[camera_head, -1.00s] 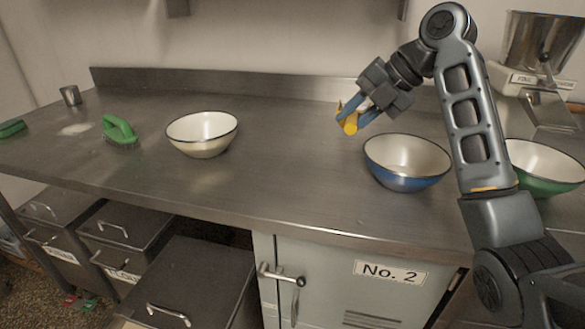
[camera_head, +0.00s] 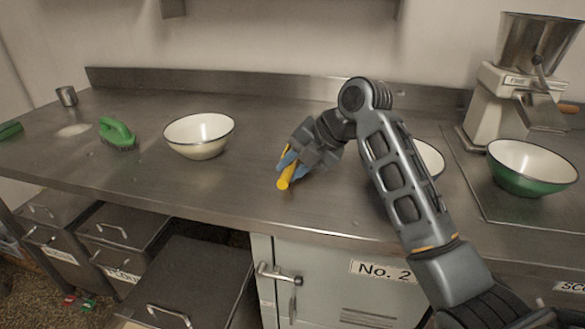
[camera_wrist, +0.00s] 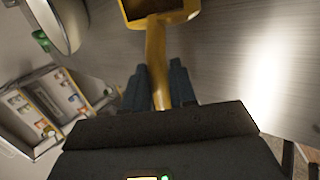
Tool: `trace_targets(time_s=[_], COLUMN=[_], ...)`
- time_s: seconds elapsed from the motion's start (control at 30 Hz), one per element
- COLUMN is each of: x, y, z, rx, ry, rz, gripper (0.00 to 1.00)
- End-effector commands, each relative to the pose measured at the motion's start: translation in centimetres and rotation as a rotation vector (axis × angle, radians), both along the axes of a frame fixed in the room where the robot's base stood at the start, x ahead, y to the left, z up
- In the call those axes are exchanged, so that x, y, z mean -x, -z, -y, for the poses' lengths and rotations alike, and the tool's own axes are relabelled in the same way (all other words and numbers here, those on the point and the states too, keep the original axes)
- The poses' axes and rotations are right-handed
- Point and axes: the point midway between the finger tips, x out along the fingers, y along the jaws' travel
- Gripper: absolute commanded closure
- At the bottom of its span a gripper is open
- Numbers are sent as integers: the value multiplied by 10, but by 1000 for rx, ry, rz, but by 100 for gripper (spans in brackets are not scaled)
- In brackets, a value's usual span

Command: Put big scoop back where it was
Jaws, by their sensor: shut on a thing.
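The big scoop is yellow. My gripper is shut on the handle and is over the middle of the steel counter (camera_head: 245,195), right of the cream bowl. I cannot tell whether the scoop touches the counter.
A cream bowl (camera_head: 199,150) stands left of my gripper. A bowl (camera_head: 430,158) is mostly hidden behind my arm; a green bowl (camera_head: 533,180) and a mill (camera_head: 505,95) are at the right. A green brush (camera_head: 117,131) and metal cup (camera_head: 67,96) are at the left.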

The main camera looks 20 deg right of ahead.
Motion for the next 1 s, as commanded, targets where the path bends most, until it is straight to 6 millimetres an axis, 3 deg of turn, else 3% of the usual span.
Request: trace_targets(time_s=[0.1, 0.4, 0.43, 0.67, 1.0], x=[0, 0, 0, 0, 0], y=[10, 12, 13, 12, 7], z=[0, 0, 0, 0, 0], rx=[0, 0, 0, 0, 0], ry=[-1, 0, -1, -1, -1], rz=[0, 2, 0, 0, 1], gripper=[100, 100, 73, 51, 49])
